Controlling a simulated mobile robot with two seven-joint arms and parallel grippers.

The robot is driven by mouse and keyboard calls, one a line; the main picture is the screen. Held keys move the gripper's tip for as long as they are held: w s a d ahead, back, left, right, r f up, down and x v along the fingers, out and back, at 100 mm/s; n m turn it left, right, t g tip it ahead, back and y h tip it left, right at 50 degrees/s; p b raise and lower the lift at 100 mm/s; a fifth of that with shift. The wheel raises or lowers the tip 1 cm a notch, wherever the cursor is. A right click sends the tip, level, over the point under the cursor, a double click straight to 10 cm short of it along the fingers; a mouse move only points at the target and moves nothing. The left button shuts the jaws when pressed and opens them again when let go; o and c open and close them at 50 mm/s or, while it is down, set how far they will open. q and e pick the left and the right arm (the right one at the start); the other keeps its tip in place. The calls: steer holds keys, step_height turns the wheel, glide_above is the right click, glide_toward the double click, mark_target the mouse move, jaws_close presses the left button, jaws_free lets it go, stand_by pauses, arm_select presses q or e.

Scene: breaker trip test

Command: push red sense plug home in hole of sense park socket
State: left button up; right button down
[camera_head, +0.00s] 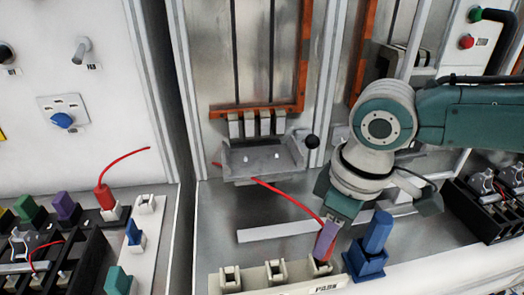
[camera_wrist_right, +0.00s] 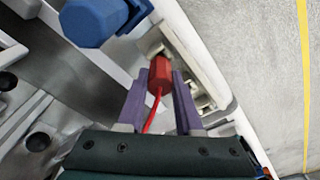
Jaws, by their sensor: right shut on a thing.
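My right gripper (camera_head: 327,238) points down and is shut on the red sense plug (camera_head: 319,252). In the right wrist view the plug (camera_wrist_right: 159,74) sits between the two purple fingers of the gripper (camera_wrist_right: 160,98), with its red cable running back between them. The plug's tip is at the rightmost hole of the white sense park socket (camera_head: 277,272), labelled PARK, at the front of the bench. The socket also shows in the right wrist view (camera_wrist_right: 190,52). How deep the tip sits is hidden. My left gripper is not in view.
A blue plug in a blue base (camera_head: 372,248) stands close to the right of the gripper. The red cable (camera_head: 284,194) runs back to a grey bracket (camera_head: 262,160). Another red plug (camera_head: 105,197) and several coloured plugs stand at the left. Bare bench lies left of the socket.

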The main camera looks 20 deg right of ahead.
steer(key=shift+f+b, duration=0.55)
steer(key=shift+f, duration=0.35)
steer(key=c, duration=0.5)
jaws_free()
steer(key=r, duration=0.8)
steer(key=shift+s+d+r+p, duration=0.25)
steer(key=shift+s+r+p, duration=0.1)
steer(key=shift+s, duration=0.05)
steer(key=shift+s+r, duration=0.15)
steer(key=shift+r, duration=0.45)
